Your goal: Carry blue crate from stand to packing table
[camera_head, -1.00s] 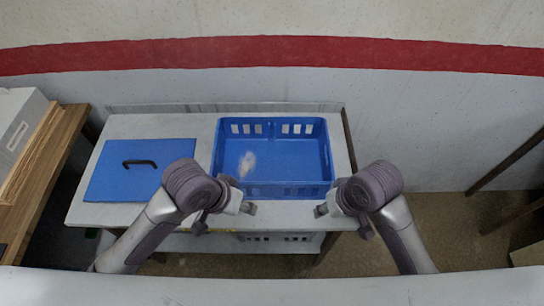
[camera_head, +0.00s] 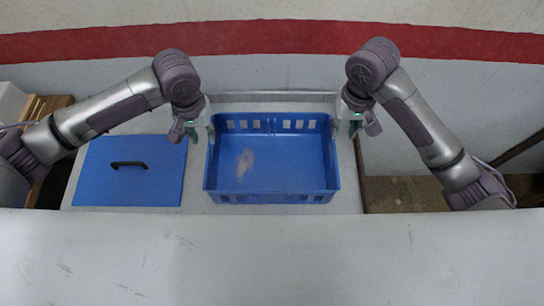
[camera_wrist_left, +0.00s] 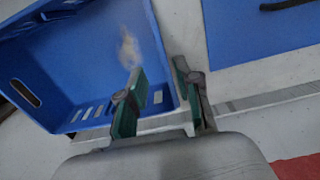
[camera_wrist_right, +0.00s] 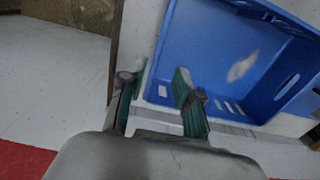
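The blue crate (camera_head: 270,197) stands upright on the light grey stand (camera_head: 348,190), open at the top, with slots in its walls and a pale patch on its floor. My left gripper (camera_head: 199,130) is at the crate's left side wall near the back corner. My right gripper (camera_head: 352,126) is at the right side wall near the back corner. Both are open. In the left wrist view the fingers (camera_wrist_left: 157,95) are apart on either side of the crate's side wall; the right wrist view shows the same (camera_wrist_right: 158,98). Contact with the wall cannot be told. The packing table cannot be identified.
A blue panel (camera_head: 130,185) with a black handle lies on the stand left of the crate. A pale flat surface (camera_head: 270,260) fills the bottom of the head view. A wall with a red stripe (camera_head: 270,36) stands behind. A wooden surface (camera_head: 48,104) is at far left.

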